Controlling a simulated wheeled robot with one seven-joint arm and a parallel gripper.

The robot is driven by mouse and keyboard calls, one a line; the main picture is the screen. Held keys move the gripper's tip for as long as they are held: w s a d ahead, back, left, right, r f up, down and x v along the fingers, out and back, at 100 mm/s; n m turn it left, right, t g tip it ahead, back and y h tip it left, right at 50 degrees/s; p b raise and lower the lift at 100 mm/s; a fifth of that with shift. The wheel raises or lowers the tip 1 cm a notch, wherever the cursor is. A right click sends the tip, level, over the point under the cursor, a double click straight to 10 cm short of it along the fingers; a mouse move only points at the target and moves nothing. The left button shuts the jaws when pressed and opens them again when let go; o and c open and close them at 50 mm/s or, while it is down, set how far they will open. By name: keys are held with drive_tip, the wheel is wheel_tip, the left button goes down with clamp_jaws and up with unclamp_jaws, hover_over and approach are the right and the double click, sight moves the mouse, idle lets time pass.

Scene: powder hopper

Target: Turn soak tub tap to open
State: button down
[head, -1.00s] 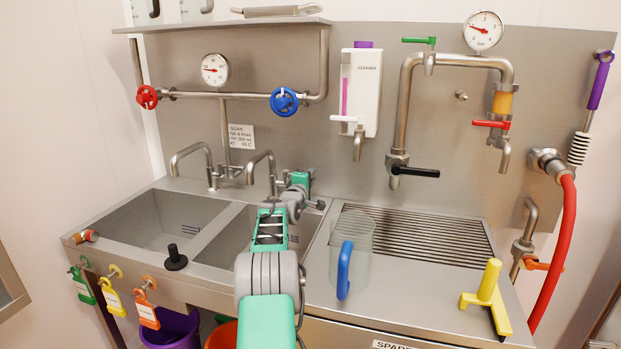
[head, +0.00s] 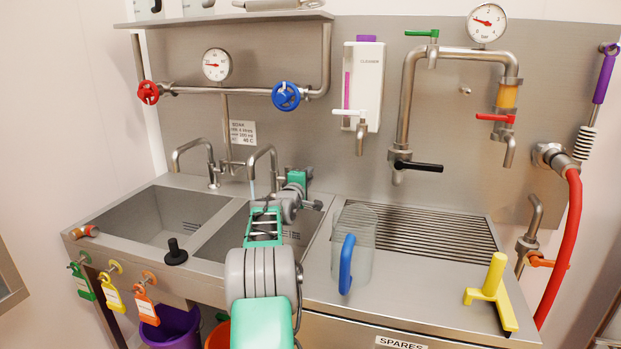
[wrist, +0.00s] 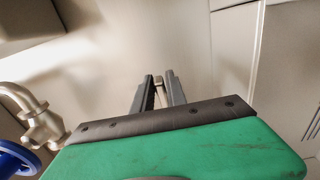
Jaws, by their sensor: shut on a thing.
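Two steel swan-neck taps stand behind the basins, a left one (head: 190,148) and a right one (head: 262,152). A sign headed SOAK (head: 243,132) hangs above them. A thin pale stream (head: 252,187) shows under the right spout, over the right basin (head: 222,240). My gripper reaches in just right of the right tap; my arm hides part of that basin. In the wrist view my gripper (wrist: 160,92) is shut on a small metal tap lever (wrist: 159,82), of which only a little shows between the fingertips. The head view hides this grip.
A blue handwheel (head: 286,96) and a red handwheel (head: 148,92) sit on the pipe above. A clear jug (head: 357,262) with a blue handle stands right of my arm. A black plug (head: 175,253) sits at the basin front.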

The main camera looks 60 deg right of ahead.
drive_tip(key=shift+w+a, duration=0.2)
drive_tip(key=shift+a, duration=0.3)
drive_tip(key=shift+f, duration=0.1)
drive_tip(key=shift+w+a+b, duration=0.25)
drive_tip(key=shift+a, duration=0.25)
drive_tip(key=shift+w+a+b, duration=0.25)
drive_tip(key=shift+a, duration=0.25)
drive_tip(key=shift+w, duration=0.1)
drive_tip(key=shift+w+a+b, duration=0.3)
drive_tip(key=shift+w+a, duration=0.35)
drive_tip(key=shift+a, duration=0.2)
drive_tip(key=shift+w, duration=0.1)
